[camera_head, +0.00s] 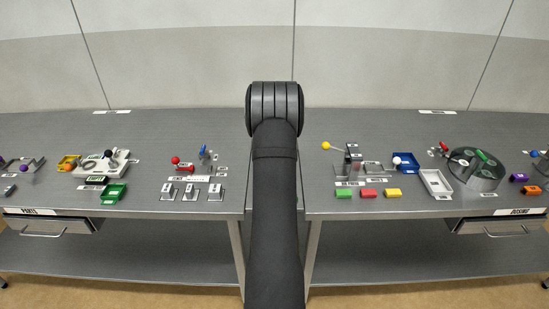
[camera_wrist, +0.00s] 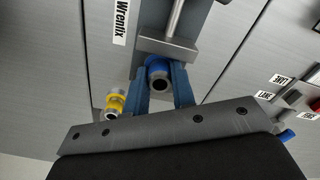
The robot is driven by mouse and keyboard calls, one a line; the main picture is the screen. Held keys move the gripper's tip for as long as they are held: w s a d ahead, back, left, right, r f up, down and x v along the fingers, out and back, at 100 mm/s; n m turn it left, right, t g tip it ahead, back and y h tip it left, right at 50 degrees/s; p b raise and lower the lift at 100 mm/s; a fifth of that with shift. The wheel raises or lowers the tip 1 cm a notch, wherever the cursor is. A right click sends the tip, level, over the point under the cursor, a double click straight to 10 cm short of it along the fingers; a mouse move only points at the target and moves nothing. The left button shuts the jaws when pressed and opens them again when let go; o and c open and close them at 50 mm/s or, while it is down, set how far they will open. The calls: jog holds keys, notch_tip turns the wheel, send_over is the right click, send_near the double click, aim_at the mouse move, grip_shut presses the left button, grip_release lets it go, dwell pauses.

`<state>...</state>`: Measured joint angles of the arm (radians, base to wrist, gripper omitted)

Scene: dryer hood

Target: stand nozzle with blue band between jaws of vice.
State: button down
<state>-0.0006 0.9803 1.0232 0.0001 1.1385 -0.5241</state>
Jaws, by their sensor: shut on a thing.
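In the wrist view my gripper (camera_wrist: 161,82) has its two blue-grey fingers closed on either side of a nozzle with a blue band (camera_wrist: 157,72). Its round grey end with a dark opening faces the camera. A grey metal block with a rod, seemingly part of the vice (camera_wrist: 166,47), lies just beyond the fingertips on a grey base by a "Wrenfix" label. I cannot tell whether the nozzle touches the block or sits between jaws. In the head view my arm covers the middle, and the gripper, nozzle and vice are not visible.
A nozzle with a yellow band (camera_wrist: 115,101) is just left of my gripper. A blue-ended part (camera_wrist: 286,135) and a red part (camera_wrist: 294,97) are at right. In the head view, benches stand either side, with a green bin (camera_head: 114,192) left and a round turntable (camera_head: 474,168) right.

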jog(key=shift+f, duration=0.1)
jog(key=c, duration=1.1)
grip_release()
notch_tip(320, 180, up, 18)
jog(key=shift+f, duration=0.25)
jog(key=shift+f, duration=0.15)
notch_tip(320, 180, down, 14)
